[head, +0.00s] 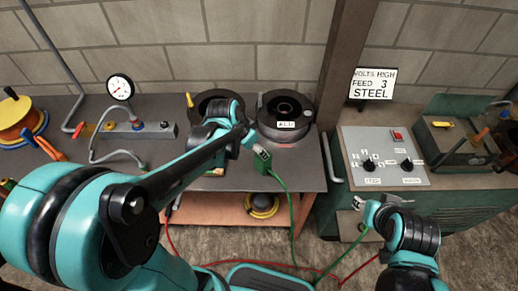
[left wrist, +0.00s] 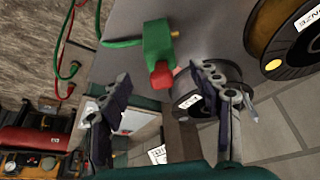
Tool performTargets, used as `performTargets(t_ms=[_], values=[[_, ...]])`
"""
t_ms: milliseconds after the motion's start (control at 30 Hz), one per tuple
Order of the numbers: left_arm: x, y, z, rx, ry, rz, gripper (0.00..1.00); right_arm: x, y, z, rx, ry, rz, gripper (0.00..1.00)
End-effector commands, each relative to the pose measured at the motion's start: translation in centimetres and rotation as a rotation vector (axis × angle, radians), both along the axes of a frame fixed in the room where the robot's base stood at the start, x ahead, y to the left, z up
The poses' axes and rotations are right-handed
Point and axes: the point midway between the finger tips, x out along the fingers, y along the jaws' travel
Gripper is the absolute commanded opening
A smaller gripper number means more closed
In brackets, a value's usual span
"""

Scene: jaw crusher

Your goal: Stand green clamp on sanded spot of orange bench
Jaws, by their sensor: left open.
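The green clamp (head: 262,157) is on the dark grey top of the orange bench (head: 305,178), near the front edge, with a green cable running down from it. In the left wrist view the clamp (left wrist: 158,42) has a green body, a red tip and a side arm. My left gripper (head: 249,140) is just above and beside it in the head view. Its fingers are spread and do not hold the clamp. A pale red mark lies on the bench by the red tip; I cannot make out a sanded spot. My right gripper (head: 383,205) is in front of the control panel; its jaws are unclear.
Two dark spools stand at the back of the bench, the right one (head: 285,112) close to the clamp. A gauge (head: 120,88) and valve block stand left. The control panel (head: 383,160) is to the right. Red and green cables cross the floor.

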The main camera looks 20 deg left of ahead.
Motion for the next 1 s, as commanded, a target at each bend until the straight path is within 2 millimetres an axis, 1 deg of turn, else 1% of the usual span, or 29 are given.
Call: performTargets(t_ms=[33,167,267,367,400,500,600,700,833,1000], values=[[-0.2,0.1,0.7,0.0,0.0,0.001,0.63,0.0,0.0,0.4,0.0,0.0,0.0,0.4],[-0.8,0.2,1.5,0.001,-0.003,0.011,0.63,0.0,0.0,0.5,0.0,0.0,0.0,0.4],[-2.2,0.1,2.7,0.005,-0.017,0.058,0.63,0.0,0.0,0.5,0.0,0.0,0.0,0.4],[-4.5,0.1,4.2,0.005,-0.046,0.146,0.63,0.0,0.0,0.5,0.0,0.0,0.0,0.4],[-5.6,0.1,4.9,0.006,-0.063,0.187,0.63,0.0,0.0,0.5,0.0,0.0,0.0,0.4],[-8.2,0.2,6.1,-0.004,-0.107,0.29,0.63,0.0,0.0,0.5,0.0,0.0,0.0,0.4],[-10.5,0.4,6.7,-0.018,-0.151,0.377,0.63,0.0,0.0,0.5,0.0,0.0,0.0,0.4],[-12.1,0.6,6.9,-0.035,-0.187,0.442,0.63,0.0,0.0,0.5,0.0,0.0,0.0,0.4],[-13.2,0.8,7.0,-0.053,-0.215,0.491,0.63,0.0,0.0,0.5,0.0,0.0,0.0,0.4],[-13.4,0.8,7.0,-0.058,-0.225,0.505,0.63,0.0,0.0,0.5,0.0,0.0,0.0,0.4]])
